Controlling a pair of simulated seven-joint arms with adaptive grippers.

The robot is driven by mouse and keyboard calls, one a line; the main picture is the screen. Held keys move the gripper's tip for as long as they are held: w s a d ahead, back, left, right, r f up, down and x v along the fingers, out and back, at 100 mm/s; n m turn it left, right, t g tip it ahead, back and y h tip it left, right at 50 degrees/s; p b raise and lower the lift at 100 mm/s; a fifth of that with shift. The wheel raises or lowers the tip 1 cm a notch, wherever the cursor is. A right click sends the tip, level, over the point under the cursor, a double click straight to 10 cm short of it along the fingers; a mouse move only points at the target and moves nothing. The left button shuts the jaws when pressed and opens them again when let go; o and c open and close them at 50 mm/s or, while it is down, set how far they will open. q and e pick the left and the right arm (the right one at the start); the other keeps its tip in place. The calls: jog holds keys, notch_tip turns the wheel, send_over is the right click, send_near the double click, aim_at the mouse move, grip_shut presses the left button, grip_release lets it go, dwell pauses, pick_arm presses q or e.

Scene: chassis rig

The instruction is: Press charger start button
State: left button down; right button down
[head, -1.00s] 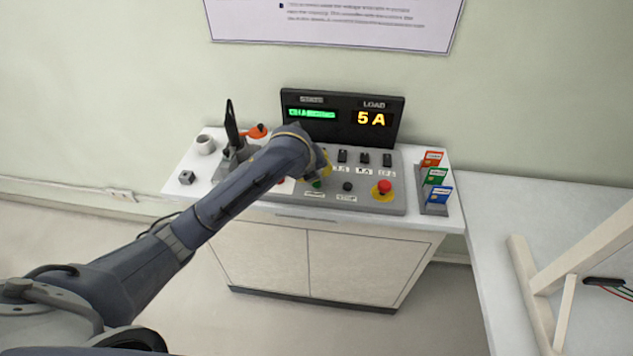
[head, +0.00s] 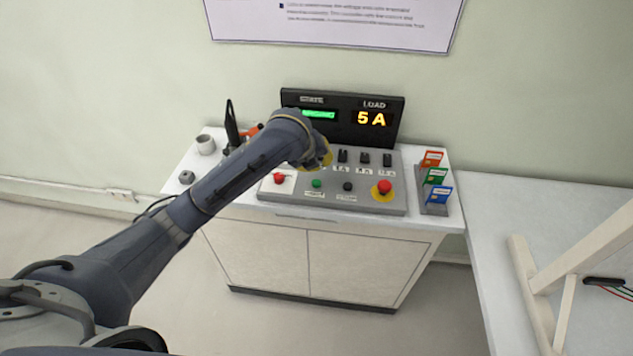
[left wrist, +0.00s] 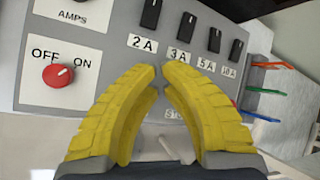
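The green button (head: 317,184) is on the front of the grey control panel (head: 365,206), beside a black button (head: 347,186). My left gripper (head: 327,158) is above and behind the green button in the head view, apart from it. In the left wrist view its yellow fingers (left wrist: 160,70) have their tips almost together with nothing held. They hide the green button there; part of a "STO" label (left wrist: 175,114) shows between them. The state display (head: 319,115) is lit green, partly covered by my arm and too blurred to read. My right gripper is out of view.
A red OFF/ON knob (head: 280,178) is left of the green button. It also shows in the left wrist view (left wrist: 58,76). A red mushroom button (head: 384,187) is at right. Black switches (head: 364,158) stand behind. A card rack (head: 434,205) stands right of the panel.

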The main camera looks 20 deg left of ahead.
pick_arm(q)
jog(key=shift+r, duration=0.95)
jog(key=shift+a, duration=0.1)
